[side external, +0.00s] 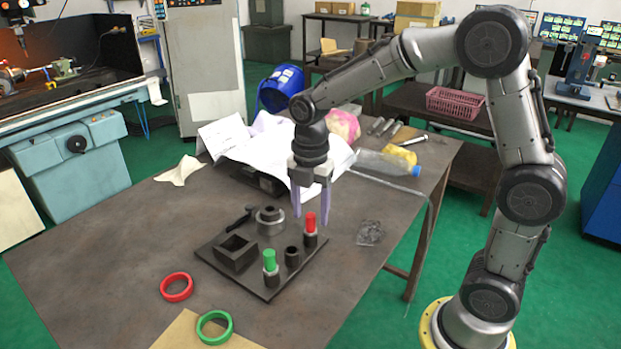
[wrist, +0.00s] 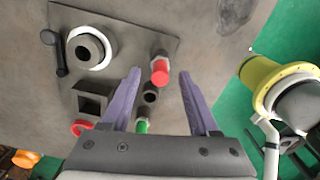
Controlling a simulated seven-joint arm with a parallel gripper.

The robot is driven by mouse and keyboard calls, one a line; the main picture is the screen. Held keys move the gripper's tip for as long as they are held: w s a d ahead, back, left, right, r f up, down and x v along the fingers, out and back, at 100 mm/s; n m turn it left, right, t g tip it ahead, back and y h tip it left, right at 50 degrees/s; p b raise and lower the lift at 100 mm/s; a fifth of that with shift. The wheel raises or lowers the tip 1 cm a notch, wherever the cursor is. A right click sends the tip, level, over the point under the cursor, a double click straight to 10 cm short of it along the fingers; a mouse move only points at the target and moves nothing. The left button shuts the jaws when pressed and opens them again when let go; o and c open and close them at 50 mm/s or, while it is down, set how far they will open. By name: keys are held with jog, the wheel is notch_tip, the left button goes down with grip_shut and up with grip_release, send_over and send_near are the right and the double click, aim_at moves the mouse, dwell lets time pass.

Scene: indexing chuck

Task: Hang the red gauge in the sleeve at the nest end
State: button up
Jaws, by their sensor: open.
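The red gauge (side external: 310,221) stands upright, its pale collar above a dark sleeve at the far right of the plate (side external: 222,263). It also shows in the wrist view (wrist: 160,72). The green gauge (side external: 269,260) stands upright in a sleeve nearest the square nest (side external: 235,252). Between the two gauges is an empty dark sleeve (side external: 292,257), its open top visible in the wrist view (wrist: 151,96). My gripper (side external: 311,213) is open, pointing down, its fingertips close to the red gauge's top, on either side of it in the picture. Whether they surround it I cannot tell.
A round chuck (side external: 270,220) with a dark handle (side external: 238,217) sits on the plate behind the nest. A red ring (side external: 176,287) and a green ring (side external: 214,327) lie at the front. Papers (side external: 255,145) and a bottle (side external: 385,164) lie behind.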

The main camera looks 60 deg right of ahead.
notch_tip(320, 180, up, 11)
jog(key=shift+r, duration=0.2)
jog(key=shift+r, duration=0.1)
jog(key=s+r+m+t, duration=0.3)
jog(key=s+r, duration=0.2)
jog(key=s, duration=0.6)
jog(key=s+f+m+t, duration=0.2)
jog(key=s+f+m, duration=0.6)
jog(key=m, duration=0.9)
jog(key=shift+a+t, duration=0.25)
jog(key=shift+t, duration=0.05)
